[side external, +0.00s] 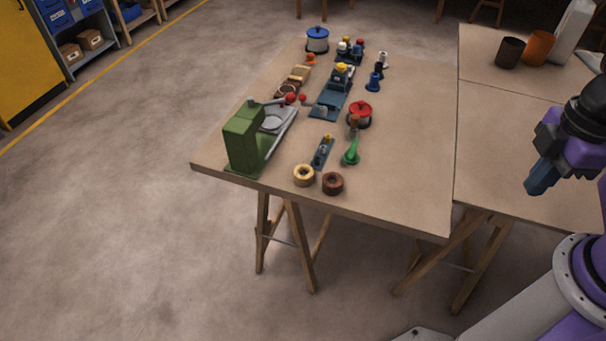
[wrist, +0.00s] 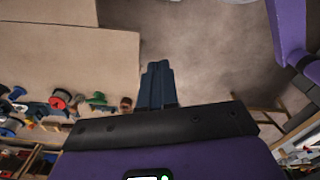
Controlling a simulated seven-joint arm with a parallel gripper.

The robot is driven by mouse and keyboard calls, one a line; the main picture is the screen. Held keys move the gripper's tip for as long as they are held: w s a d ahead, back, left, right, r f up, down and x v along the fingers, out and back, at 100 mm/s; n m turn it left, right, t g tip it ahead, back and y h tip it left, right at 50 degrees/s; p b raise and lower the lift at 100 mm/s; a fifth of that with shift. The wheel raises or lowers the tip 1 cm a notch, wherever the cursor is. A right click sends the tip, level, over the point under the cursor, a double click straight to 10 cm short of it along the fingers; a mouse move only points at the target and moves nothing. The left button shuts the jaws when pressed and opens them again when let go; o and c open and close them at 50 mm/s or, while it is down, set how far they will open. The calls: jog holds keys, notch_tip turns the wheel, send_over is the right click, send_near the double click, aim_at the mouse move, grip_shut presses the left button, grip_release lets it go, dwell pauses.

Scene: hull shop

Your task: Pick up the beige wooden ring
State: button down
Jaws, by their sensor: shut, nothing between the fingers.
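The beige wooden ring (side external: 304,175) lies flat near the front edge of the left table. A dark brown ring (side external: 332,183) lies close beside it on the right. My gripper (side external: 538,187) is shut and empty, well to the right of the rings, over the right table in the side view. In the wrist view my gripper's fingers (wrist: 158,72) are together with nothing between them. The brown ring (wrist: 126,104) shows there left of the fingers. I cannot make out the beige ring in the wrist view.
A green machine (side external: 245,138) stands left of the beige ring.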

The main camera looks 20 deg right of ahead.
jog(key=c, duration=1.8)
grip_release()
jog(key=o, duration=1.2)
jog(key=shift+c, duration=0.2)
